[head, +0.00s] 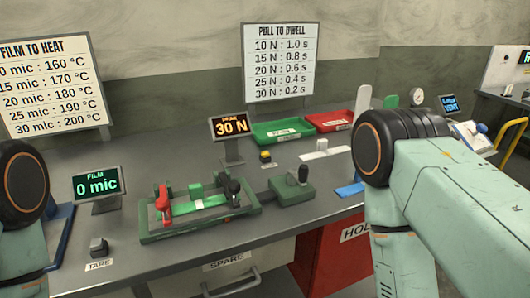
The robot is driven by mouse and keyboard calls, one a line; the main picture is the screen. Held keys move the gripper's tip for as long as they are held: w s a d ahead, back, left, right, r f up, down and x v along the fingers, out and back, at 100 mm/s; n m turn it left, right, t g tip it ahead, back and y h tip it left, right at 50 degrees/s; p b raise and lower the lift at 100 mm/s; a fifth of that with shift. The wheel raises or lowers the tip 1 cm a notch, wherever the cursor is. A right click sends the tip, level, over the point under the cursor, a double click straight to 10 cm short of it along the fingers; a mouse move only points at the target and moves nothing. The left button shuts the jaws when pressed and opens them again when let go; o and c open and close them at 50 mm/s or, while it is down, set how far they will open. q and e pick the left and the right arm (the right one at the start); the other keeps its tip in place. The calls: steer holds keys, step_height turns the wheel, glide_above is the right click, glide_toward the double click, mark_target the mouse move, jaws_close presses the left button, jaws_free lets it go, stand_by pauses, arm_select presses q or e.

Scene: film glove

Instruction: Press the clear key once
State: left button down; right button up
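No key with a readable "clear" label shows. A small dark key (98,247) stands on the bench at the front left, behind a label reading TARE. A small yellow-topped button (266,157) stands further back, below the orange "30 N" display (231,125); I cannot read any label by it. The green "0 mic" film display (96,184) stands behind the TARE key. My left arm shows at the left edge and my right arm fills the right side. Neither gripper is in the picture.
A green jig (160,237) with red and black clamps sits mid-bench, with a green block with a black knob (303,176) to its right. Green (284,132) and red (330,121) trays lie at the back. A red bin (325,253) stands below the front edge.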

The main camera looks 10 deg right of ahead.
jaws_close()
stand_by(1.4)
